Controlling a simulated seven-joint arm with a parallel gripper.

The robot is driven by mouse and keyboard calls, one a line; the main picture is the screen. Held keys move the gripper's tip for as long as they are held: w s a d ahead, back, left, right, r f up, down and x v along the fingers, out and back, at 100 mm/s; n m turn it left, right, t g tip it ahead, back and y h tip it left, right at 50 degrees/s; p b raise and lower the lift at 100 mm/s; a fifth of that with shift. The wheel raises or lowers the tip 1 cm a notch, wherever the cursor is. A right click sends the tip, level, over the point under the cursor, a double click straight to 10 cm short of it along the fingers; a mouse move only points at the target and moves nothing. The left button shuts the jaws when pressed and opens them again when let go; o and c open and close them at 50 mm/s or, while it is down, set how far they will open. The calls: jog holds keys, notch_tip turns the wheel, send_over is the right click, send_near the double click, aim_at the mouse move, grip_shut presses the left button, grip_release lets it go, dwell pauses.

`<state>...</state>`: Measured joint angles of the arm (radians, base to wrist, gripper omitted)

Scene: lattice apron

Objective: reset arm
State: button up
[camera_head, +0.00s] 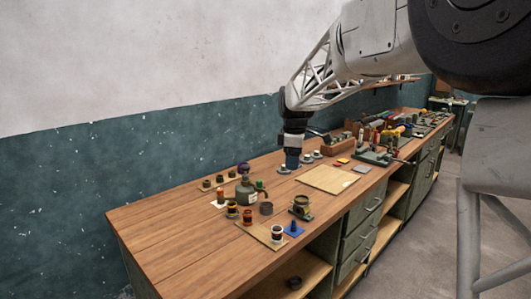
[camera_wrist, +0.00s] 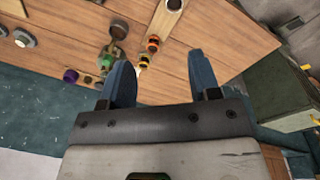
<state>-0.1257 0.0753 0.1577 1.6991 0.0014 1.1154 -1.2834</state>
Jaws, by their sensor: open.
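My gripper (camera_head: 292,163) hangs over the middle of the wooden workbench (camera_head: 170,240), with its blue fingers pointing down in the head view. In the wrist view my gripper (camera_wrist: 166,82) shows two blue fingers spread apart with nothing between them. Below and beyond the fingers in the wrist view lie the wooden bench top (camera_wrist: 215,35) and small items near its edge. Whether the fingertips touch the bench is hard to tell.
A green bottle (camera_head: 246,190) and several small pots stand on the near half. A pale board (camera_head: 328,179) lies right of my gripper. A wooden box (camera_head: 341,143), a green vise (camera_head: 373,157) and tools crowd the far half. The near left bench top is clear.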

jog(key=s+d+m+t, duration=0.1)
jog(key=s+d+m, duration=0.25)
jog(key=s, duration=0.85)
jog(key=s+d+m, duration=0.3)
jog(key=s+m, duration=0.2)
jog(key=s, duration=0.8)
jog(key=s+d+f+m, duration=0.1)
jog(key=s+f+m, duration=0.3)
jog(key=s, duration=0.7)
jog(key=s+d+f+m, duration=0.2)
jog(key=s+f+m, duration=0.2)
jog(key=s, duration=0.6)
jog(key=shift+s+d+f+t, duration=0.3)
jog(key=shift+s+f, duration=0.1)
